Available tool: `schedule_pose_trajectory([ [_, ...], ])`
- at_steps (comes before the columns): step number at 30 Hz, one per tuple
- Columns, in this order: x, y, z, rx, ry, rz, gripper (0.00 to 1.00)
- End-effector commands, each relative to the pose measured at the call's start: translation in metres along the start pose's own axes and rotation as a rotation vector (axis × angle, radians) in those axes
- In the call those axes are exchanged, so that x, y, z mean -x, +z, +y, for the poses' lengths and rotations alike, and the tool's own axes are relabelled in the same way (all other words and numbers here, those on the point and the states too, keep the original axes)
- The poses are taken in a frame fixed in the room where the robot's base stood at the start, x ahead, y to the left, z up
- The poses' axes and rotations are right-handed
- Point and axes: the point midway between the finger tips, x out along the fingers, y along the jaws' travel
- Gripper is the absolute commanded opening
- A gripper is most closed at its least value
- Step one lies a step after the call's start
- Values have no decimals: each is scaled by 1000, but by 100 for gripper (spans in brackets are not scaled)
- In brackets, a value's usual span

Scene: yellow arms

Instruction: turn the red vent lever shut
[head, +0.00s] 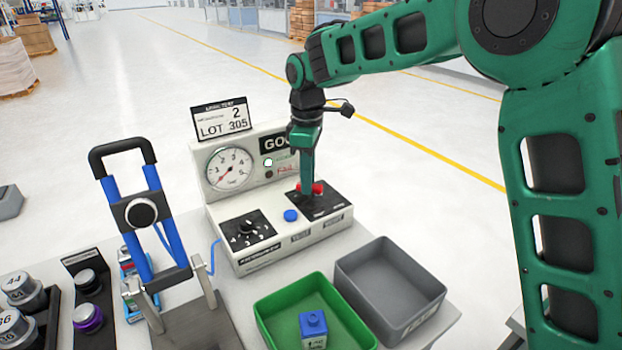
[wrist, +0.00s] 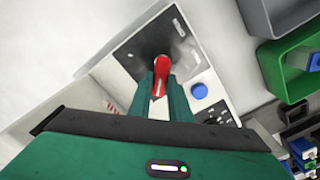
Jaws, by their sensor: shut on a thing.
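The red vent lever (head: 317,187) sits on a black plate (head: 331,207) at the right of the test box's top. In the wrist view the red lever (wrist: 161,72) stands out from the plate between my fingertips. My gripper (head: 307,180) reaches down from above and is shut on the lever. It also shows in the wrist view (wrist: 160,88). The fingers hide part of the lever, and the plate's markings are too small to read.
A blue button (head: 291,215) and a black dial plate (head: 248,230) lie left of the lever. A gauge (head: 229,168) stands behind. A green bin (head: 270,305) holding a blue block (head: 313,324), and an empty grey bin (head: 352,262), stand in front. A blue-armed frame (head: 165,212) stands at left.

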Motion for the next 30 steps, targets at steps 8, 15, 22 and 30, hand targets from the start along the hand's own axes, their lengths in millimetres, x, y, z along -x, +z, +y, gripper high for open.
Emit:
schedule_pose_trajectory([
  [8,1,3,4,-11,5,0,36],
  [15,7,2,3,-7,5,2,36],
  [22,43,2,5,-9,6,4,36],
  [30,89,2,7,-10,5,3,36],
])
